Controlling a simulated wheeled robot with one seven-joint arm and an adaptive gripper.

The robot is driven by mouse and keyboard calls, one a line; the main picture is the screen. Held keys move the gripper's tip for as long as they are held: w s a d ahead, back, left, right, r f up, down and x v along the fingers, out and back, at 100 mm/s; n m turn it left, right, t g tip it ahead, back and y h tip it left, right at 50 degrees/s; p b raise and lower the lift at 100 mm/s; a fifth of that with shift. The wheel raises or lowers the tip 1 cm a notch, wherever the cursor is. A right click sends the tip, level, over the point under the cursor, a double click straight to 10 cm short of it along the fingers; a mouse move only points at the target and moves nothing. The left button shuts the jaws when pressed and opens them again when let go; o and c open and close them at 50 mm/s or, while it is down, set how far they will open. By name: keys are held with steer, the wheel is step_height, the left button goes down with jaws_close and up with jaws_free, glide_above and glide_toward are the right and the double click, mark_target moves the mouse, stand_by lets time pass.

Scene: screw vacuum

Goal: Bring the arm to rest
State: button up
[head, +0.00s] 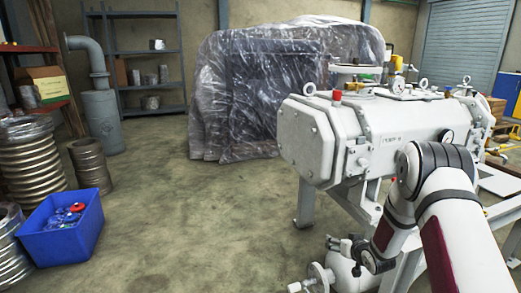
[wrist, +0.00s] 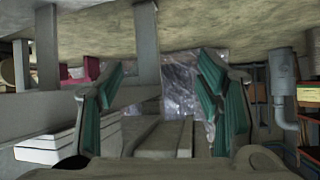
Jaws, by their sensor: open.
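My arm (head: 455,225) reaches in from the lower right of the head view, bent at a dark joint in front of the white screw vacuum pump (head: 385,130). In the wrist view my gripper (wrist: 155,85) shows two dark fingers with teal pads, spread wide apart. Nothing is held between the pads. In the head view the gripper end is low beside the pump's stand and hard to make out among the pump's parts.
A valve with a handwheel (head: 312,278) stands low near my arm. Grey stand legs (wrist: 147,45) rise close to the gripper. A plastic-wrapped machine (head: 255,95) is behind. A blue crate (head: 65,245) sits at left. The middle floor (head: 190,220) is clear.

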steer(key=s+a+r+g+h, duration=0.1)
steer(key=s+r+g, duration=0.1)
steer(key=s+r, duration=0.55)
steer(key=s+r+g+h, duration=0.1)
steer(key=s+r, duration=0.3)
steer(key=r, duration=0.6)
steer(key=s+a+r+g+h, duration=0.1)
steer(key=s+r+g, duration=0.1)
steer(key=s+r, duration=0.5)
steer(key=s+a+r+g+y, duration=0.1)
steer(key=s+a+r+g, duration=0.15)
steer(key=s, duration=1.05)
steer(key=s+a+r+g+p, duration=0.1)
steer(key=s+a+r+g, duration=0.2)
steer(key=s, duration=1)
steer(key=s+a+r+g+y, duration=0.15)
steer(key=s+r, duration=0.25)
steer(key=s, duration=0.9)
step_height(320, 180, up, 40)
steer(key=t+p, duration=0.4)
steer(key=p, duration=3.4)
steer(key=shift+w+a+f+t+h, duration=0.2)
steer(key=shift+a+f+t+h, duration=0.1)
steer(key=shift+h, duration=0.15)
steer(key=shift+w, duration=0.1)
